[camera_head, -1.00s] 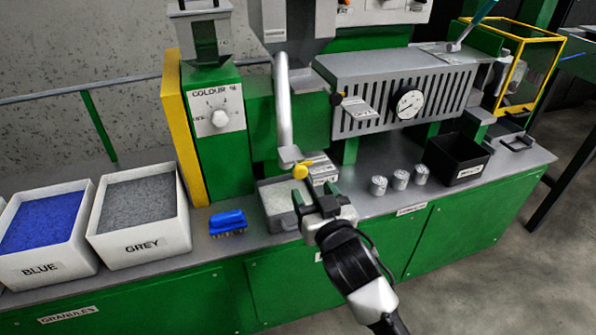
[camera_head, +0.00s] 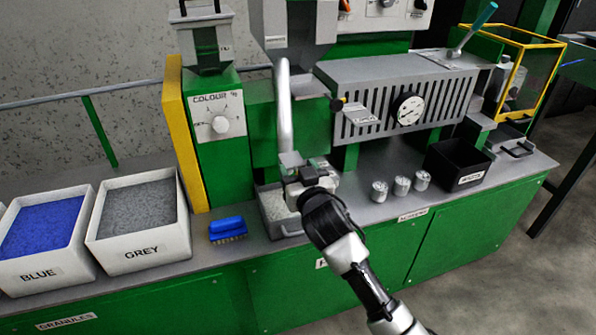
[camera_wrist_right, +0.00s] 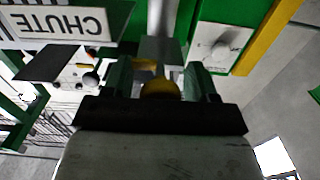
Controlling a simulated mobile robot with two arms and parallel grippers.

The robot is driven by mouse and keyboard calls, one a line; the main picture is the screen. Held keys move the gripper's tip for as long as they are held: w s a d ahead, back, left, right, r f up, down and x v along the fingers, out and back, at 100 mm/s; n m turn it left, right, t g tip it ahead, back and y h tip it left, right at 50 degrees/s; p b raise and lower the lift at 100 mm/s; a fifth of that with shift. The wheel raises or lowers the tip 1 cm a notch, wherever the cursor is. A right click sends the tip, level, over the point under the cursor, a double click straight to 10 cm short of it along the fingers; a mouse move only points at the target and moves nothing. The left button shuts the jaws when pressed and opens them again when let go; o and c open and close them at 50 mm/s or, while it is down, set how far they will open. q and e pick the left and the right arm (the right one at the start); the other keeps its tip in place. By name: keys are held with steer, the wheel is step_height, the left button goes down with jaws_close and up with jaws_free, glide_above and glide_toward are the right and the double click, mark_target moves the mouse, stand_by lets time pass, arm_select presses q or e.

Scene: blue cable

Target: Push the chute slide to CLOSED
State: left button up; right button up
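The chute is a grey curved pipe (camera_head: 284,105) that ends in a small grey block above a tray of pale granules (camera_head: 273,205). In the right wrist view, the chute slide's yellow knob (camera_wrist_right: 160,88) sits between the two fingers of my right gripper (camera_wrist_right: 160,80). The fingers are apart, with gaps beside the knob. In the head view my right gripper (camera_head: 304,166) is at the chute's lower end and hides the knob. A white CHUTE label (camera_wrist_right: 58,22) shows upside down in the wrist view. My left gripper is not in view.
A blue brush (camera_head: 227,229) lies left of the granule tray. BLUE (camera_head: 42,269) and GREY (camera_head: 142,250) granule bins stand at the left. Several small metal cups (camera_head: 402,186) and a black bin (camera_head: 457,163) stand at the right. The slotted grey barrel (camera_head: 370,85) is close by on the right.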

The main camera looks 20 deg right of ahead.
mark_target(295, 167)
steer(key=c, duration=0.8)
steer(key=w, duration=0.4)
steer(key=shift+c, duration=0.2)
steer(key=shift+w+r, duration=0.1)
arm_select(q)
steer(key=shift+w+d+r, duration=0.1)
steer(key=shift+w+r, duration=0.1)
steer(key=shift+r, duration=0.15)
